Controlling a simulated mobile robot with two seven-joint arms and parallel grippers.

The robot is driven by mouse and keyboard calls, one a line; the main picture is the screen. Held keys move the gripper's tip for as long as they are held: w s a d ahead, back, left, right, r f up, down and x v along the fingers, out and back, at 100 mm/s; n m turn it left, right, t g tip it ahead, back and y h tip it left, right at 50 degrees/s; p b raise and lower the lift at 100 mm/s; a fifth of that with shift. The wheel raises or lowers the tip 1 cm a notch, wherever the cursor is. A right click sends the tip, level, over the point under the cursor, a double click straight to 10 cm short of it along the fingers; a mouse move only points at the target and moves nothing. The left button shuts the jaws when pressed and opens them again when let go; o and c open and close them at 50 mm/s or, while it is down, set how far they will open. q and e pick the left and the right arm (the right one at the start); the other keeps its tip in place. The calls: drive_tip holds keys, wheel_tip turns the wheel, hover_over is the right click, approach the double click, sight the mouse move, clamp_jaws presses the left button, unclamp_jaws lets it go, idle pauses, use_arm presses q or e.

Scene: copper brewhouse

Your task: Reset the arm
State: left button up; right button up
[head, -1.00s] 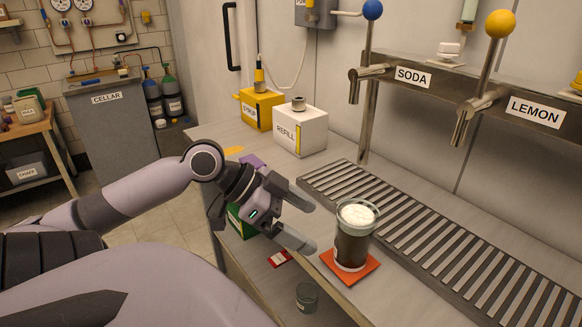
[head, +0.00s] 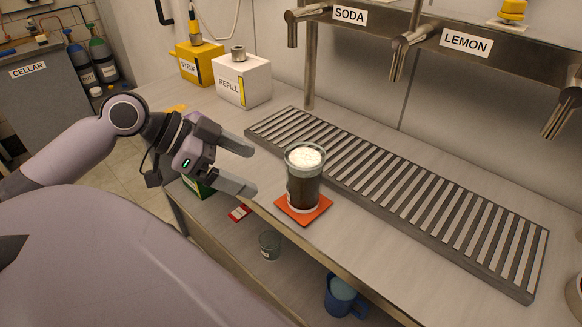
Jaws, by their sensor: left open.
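My left gripper (head: 251,170) is open and empty, its two fingers spread and pointing right over the counter's front edge. A glass of dark drink with a pale foam top (head: 304,182) stands upright on an orange-red square coaster (head: 318,213), just right of the fingertips. There is a gap between the fingertips and the glass. My right gripper is not in the picture.
A slatted drip tray (head: 390,193) runs along the counter behind the glass, under the SODA and LEMON taps (head: 400,55). REFILL (head: 243,82) and SYRUP (head: 196,65) boxes stand at back left. A lower shelf holds a clear glass (head: 270,245) and a blue mug (head: 343,297).

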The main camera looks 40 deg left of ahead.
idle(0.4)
use_arm(q)
drive_tip(key=s+d+f+n+g+y, duration=0.1)
drive_tip(key=s+d+f+n+y, duration=0.15)
drive_tip(key=f, duration=0.55)
drive_tip(key=s+d+f+n+g+y, duration=0.1)
drive_tip(key=s+f, duration=0.3)
drive_tip(key=f, duration=0.4)
drive_tip(key=s+d+f+n+g+y, duration=0.25)
drive_tip(key=s+d+f, duration=0.2)
drive_tip(key=d, duration=0.35)
drive_tip(key=w+d+f+t+h+p, duration=0.1)
drive_tip(key=w+d+f+t+p, duration=0.1)
drive_tip(key=w+f+t, duration=0.3)
drive_tip(key=shift+w+d+f+t+p, duration=0.35)
drive_tip(key=shift+t+p, duration=0.35)
drive_tip(key=shift+t, duration=0.55)
drive_tip(key=shift+s+r, duration=0.1)
drive_tip(key=shift+r, duration=0.05)
